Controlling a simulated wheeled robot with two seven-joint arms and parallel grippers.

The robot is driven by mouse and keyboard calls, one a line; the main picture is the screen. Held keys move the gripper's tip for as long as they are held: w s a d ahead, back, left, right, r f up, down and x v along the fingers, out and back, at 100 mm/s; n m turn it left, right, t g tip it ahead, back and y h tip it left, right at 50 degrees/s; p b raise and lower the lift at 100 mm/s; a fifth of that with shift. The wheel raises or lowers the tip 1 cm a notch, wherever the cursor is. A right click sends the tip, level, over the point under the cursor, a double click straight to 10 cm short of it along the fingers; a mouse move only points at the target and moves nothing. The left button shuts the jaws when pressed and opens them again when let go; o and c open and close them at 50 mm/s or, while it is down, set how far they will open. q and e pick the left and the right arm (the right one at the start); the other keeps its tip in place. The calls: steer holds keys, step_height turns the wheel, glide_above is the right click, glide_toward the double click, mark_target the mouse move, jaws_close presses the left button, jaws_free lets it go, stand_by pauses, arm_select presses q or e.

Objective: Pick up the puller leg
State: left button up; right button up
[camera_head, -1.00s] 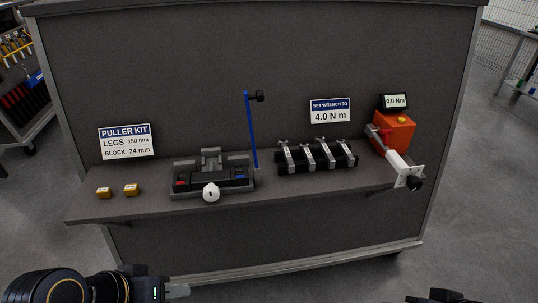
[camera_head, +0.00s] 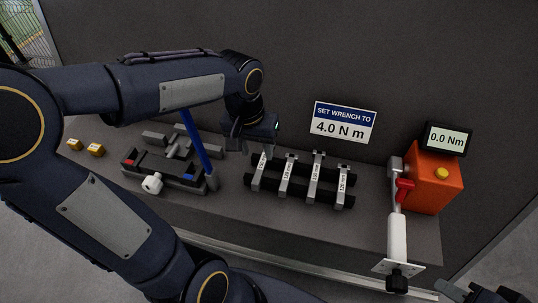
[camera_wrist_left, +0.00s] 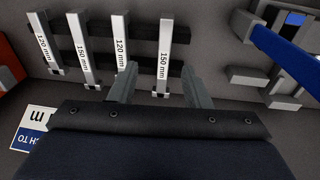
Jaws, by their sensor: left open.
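Several silver puller legs lie across a black rack on the shelf. The leftmost leg (camera_head: 259,172) in the head view is nearest my left gripper (camera_head: 252,146), which hangs just above and behind its upper end. In the left wrist view that leg (camera_wrist_left: 165,45) reads 150 mm. It lies between the open fingers of my left gripper (camera_wrist_left: 161,88), with gaps on both sides. The leg beside it (camera_wrist_left: 121,40) reads 120 mm. My right gripper (camera_head: 482,293) shows partly at the bottom right corner, and its fingers are unclear.
A black puller block fixture (camera_head: 165,165) with a blue upright bar (camera_head: 197,140) stands left of the rack. An orange tester (camera_head: 433,182) with a torque wrench (camera_head: 397,235) stands right. Two yellow blocks (camera_head: 96,150) sit at the far left. A sign (camera_head: 343,122) reads 4.0 N m.

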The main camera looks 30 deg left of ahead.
arm_select(q)
steer(key=g, duration=0.1)
glide_above(263, 159)
steer(key=f, duration=0.3)
steer(key=shift+s+d+y, duration=0.1)
steer(key=shift+d+y, duration=0.25)
steer(key=shift+y, duration=0.05)
steer(key=f, duration=0.4)
steer(key=f+p, duration=0.1)
steer(key=f, duration=0.2)
steer(key=shift+a, duration=0.25)
steer(key=shift+c, duration=0.2)
steer(key=shift+r, duration=0.1)
jaws_close()
